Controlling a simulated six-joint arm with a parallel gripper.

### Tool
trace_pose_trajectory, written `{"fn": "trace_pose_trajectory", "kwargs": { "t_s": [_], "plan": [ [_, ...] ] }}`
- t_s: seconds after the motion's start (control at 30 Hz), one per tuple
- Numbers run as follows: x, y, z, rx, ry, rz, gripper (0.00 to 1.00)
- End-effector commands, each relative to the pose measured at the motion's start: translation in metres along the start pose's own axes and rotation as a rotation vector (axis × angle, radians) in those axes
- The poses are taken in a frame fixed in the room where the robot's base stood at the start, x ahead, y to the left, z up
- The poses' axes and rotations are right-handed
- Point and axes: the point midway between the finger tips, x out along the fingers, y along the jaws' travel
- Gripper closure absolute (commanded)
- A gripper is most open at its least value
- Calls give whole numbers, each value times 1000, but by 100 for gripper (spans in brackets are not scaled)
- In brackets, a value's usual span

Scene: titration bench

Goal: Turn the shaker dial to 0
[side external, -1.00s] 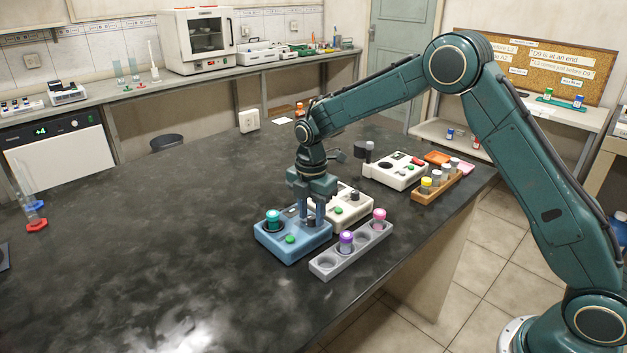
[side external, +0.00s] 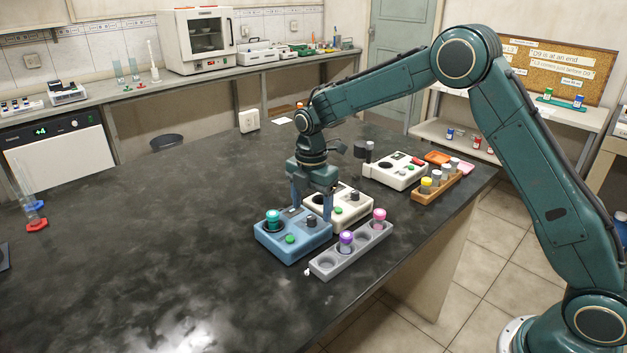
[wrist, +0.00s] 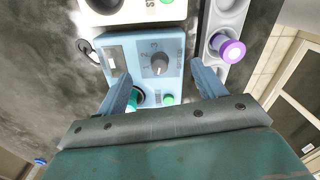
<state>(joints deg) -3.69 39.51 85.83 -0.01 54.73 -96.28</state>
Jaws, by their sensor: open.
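The blue shaker (side external: 275,245) stands on the dark bench. Its dark round dial (side external: 311,220) also shows in the wrist view (wrist: 160,64), with numbers 1, 2 and 3 printed beside it. Where the dial points is too small to tell. A green button (wrist: 168,100) and a teal-capped vial (side external: 273,217) are on the shaker too. My gripper (side external: 312,208) is open above the shaker, with one finger on each side of the dial and clear of it. In the wrist view my fingers (wrist: 160,88) are wide apart with nothing between their tips.
A grey rack (side external: 325,266) with a purple-capped vial (side external: 346,240) and a pink-capped vial (side external: 379,217) stands close on the right. A cream device (side external: 352,213) is right behind the shaker. Another white device (side external: 392,173) and a wooden rack (side external: 428,193) stand farther back.

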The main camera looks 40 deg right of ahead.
Motion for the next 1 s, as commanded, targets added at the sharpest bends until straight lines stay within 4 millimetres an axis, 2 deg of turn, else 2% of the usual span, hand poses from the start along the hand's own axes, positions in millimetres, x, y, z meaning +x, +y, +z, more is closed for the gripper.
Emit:
{"fn": "trace_pose_trajectory", "kwargs": {
  "t_s": [0.7,1.0],
  "plan": [
    [-41,1,0,0,0,3,31],
    [-47,0,0,0,0,1,31]
  ]
}}
